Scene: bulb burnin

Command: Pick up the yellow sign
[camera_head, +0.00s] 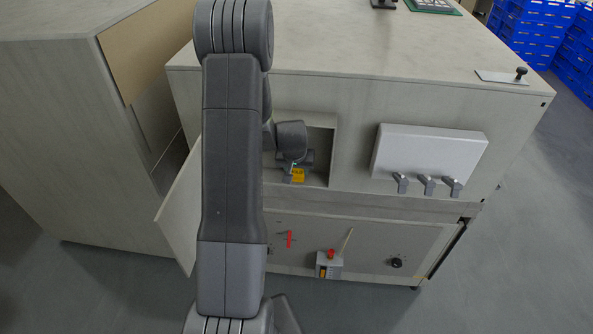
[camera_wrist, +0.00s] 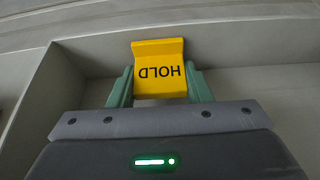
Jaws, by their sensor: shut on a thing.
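The yellow sign (camera_wrist: 159,54) is a bent plate with black "HOLD" lettering, upside down in the wrist view. My gripper (camera_wrist: 160,86) has its two green fingers on the left and right sides of the sign, shut on it. In the head view the sign (camera_head: 298,175) shows as a small yellow patch inside an open recess in the front of the grey cabinet. My gripper (camera_head: 294,172) reaches into that recess there, and my arm hides the recess's left part. I cannot tell whether the sign touches the recess floor.
An open door (camera_head: 180,210) hangs left of the recess. A white box with several grey levers (camera_head: 428,153) juts out to the right. Below are a red handle (camera_head: 289,239), a small box with a red button (camera_head: 329,265) and a black knob (camera_head: 396,263). Blue crates (camera_head: 540,30) stand far right.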

